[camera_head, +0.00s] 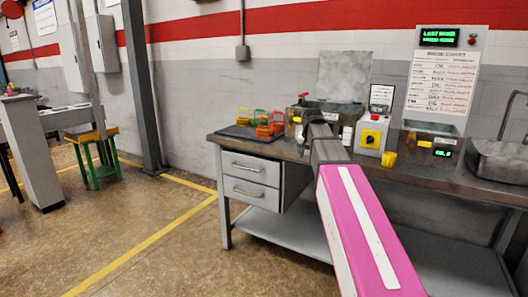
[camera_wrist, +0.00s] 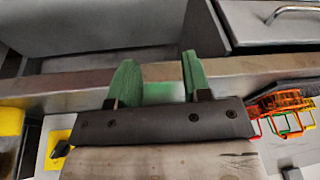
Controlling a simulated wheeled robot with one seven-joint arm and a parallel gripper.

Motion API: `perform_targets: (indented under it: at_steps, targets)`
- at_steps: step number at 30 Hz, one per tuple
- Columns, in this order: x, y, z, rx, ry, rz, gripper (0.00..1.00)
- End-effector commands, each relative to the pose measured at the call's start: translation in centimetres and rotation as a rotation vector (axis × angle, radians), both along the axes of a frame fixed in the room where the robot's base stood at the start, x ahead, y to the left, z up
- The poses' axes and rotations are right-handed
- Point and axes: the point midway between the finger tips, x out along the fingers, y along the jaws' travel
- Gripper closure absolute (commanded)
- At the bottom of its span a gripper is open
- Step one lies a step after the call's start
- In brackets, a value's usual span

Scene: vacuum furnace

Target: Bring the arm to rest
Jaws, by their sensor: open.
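My gripper (camera_wrist: 158,78) shows in the wrist view with two green fingers spread apart and nothing between them. It is over the front edge of the metal workbench (camera_wrist: 70,82). In the head view my pink and dark grey arm reaches from the bottom right up to the workbench (camera_head: 460,181). My gripper's fingers cannot be made out there.
Small orange, green and red wire baskets (camera_head: 266,125) stand on a dark mat at the bench's left. Drawers (camera_head: 250,178) hang below.

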Motion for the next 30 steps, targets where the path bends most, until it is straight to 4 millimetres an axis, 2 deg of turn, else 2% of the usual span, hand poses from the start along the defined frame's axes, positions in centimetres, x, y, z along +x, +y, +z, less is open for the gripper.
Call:
perform_targets:
  at_steps: [1, 3, 8, 15, 24, 30]
  targets:
    - [-1.3, 0.0, -2.5, -0.003, 0.018, 0.015, 0.56]
    - [-2.3, 0.0, -5.3, -0.007, 0.035, 0.038, 0.56]
    - [-5.1, -0.1, -11.4, -0.014, 0.075, 0.087, 0.56]
    - [-10.1, -0.1, -19.8, -0.022, 0.134, 0.163, 0.56]
    - [-17.7, -0.2, -28.7, -0.025, 0.208, 0.258, 0.56]
    - [-22.2, -0.2, -32.7, -0.025, 0.245, 0.309, 0.56]
